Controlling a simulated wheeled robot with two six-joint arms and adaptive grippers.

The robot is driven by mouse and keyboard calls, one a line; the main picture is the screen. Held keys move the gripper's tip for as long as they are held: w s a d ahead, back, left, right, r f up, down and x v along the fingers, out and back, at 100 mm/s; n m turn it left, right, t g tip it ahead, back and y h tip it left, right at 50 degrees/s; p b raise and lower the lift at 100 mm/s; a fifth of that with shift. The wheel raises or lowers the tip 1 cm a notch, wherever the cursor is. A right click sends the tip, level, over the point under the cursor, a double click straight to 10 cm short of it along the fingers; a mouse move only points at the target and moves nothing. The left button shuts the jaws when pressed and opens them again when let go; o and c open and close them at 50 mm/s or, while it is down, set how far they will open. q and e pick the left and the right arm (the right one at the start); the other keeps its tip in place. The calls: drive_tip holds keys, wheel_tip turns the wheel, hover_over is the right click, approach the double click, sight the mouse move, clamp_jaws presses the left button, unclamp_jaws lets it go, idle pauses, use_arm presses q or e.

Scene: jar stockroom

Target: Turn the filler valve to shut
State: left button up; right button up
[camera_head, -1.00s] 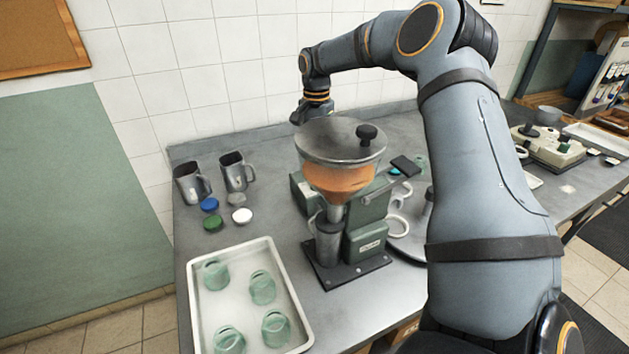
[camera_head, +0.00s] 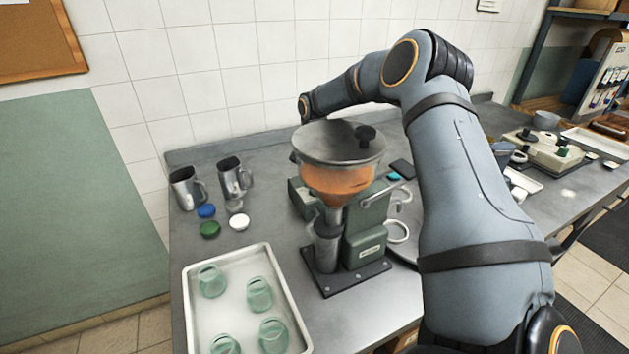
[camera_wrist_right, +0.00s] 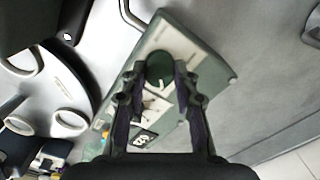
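The filler (camera_head: 366,245) stands on the bench with a steel hopper (camera_head: 340,150) of orange contents. Its green box (camera_head: 300,200) shows behind the hopper, mostly hidden in the head view. In the right wrist view, the box (camera_wrist_right: 205,62) carries a round dark green knob (camera_wrist_right: 159,66) with a white pointer mark, beside a pale marked plate (camera_wrist_right: 152,104). My right gripper (camera_wrist_right: 159,76) is open, with a fingertip on each side of the knob; I cannot tell whether they touch it. The hopper hides this gripper in the head view. My left gripper is not in view.
A white tray (camera_head: 187,290) with several green glass jars is at the front left. Two metal mugs (camera_head: 184,190) and coloured lids (camera_head: 210,229) stand behind it. A round plate with white rings (camera_head: 398,232) is right of the filler. The wall is close behind.

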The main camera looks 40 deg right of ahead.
clamp_jaws()
drive_tip(key=shift+n, duration=0.3)
drive_tip(key=n+b, duration=0.1)
drive_tip(key=n, duration=0.1)
drive_tip(key=shift+n, duration=0.3)
drive_tip(key=n, duration=0.3)
drive_tip(key=shift+n, duration=0.3)
drive_tip(key=n, duration=0.5)
drive_tip(key=shift+b, duration=0.3)
drive_tip(key=n, duration=0.5)
drive_tip(key=shift+n, duration=0.4)
